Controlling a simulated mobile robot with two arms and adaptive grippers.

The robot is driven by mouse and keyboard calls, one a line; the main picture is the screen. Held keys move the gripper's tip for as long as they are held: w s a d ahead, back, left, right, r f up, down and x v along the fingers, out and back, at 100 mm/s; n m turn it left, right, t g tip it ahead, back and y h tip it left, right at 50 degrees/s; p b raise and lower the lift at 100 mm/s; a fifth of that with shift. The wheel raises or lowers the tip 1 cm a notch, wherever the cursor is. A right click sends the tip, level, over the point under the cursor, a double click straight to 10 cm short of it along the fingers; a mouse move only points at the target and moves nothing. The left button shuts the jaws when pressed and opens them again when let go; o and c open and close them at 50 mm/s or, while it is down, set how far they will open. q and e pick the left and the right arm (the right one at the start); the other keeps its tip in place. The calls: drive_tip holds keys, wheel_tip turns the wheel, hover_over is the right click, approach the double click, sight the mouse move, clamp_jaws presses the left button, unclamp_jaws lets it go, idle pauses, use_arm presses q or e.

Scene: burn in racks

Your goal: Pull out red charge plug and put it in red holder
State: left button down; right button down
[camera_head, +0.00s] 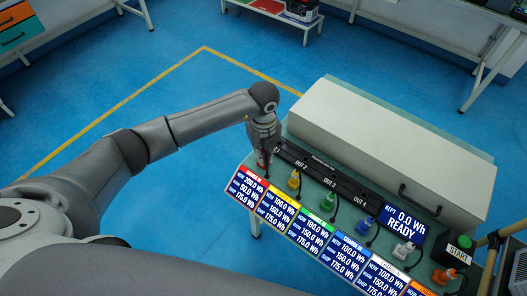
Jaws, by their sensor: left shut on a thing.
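My left gripper (263,158) points down at the left end of the bench, just behind the red-headed display panel (252,185). It is shut on the red charge plug (263,165), which shows only as a small bit of red at the fingertips. My fingers hide most of the plug. I cannot tell whether the plug is seated in anything or free. The red holder cannot be made out; the gripper covers that spot. A black strip of outlets (325,175) marked OUT 2, OUT 3 and OUT 4 runs behind; its left end is partly hidden by my gripper. My right gripper is not in view.
Yellow (294,181), green (328,202), blue (364,222), white (402,250) and orange (444,275) plugs stand in a row to the right, with black cables. A large pale cabinet (385,140) with a handle lies behind. A READY display (404,225) stands at right.

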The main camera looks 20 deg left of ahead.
use_arm(q)
drive_tip(key=shift+f, duration=0.35)
drive_tip(key=c, duration=1.4)
unclamp_jaws()
drive_tip(key=shift+r, duration=0.1)
